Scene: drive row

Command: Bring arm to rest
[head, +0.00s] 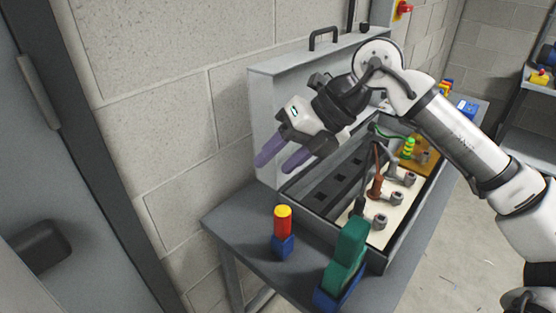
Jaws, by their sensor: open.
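My arm reaches in from the right edge of the head view and bends down over the bench. My gripper (284,160) has two purple fingers. They are spread apart with nothing between them. The gripper points down and to the left, in front of the grey upright panel and over the left part of the open case (303,203). The fingers appear clear of the things on the bench.
The grey bench (234,216) stands along a block wall. A red-and-yellow cylinder on a blue base (283,232) and a green piece in a blue holder (345,258) stand at its near end. Cables and metal fittings fill the case's right side.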

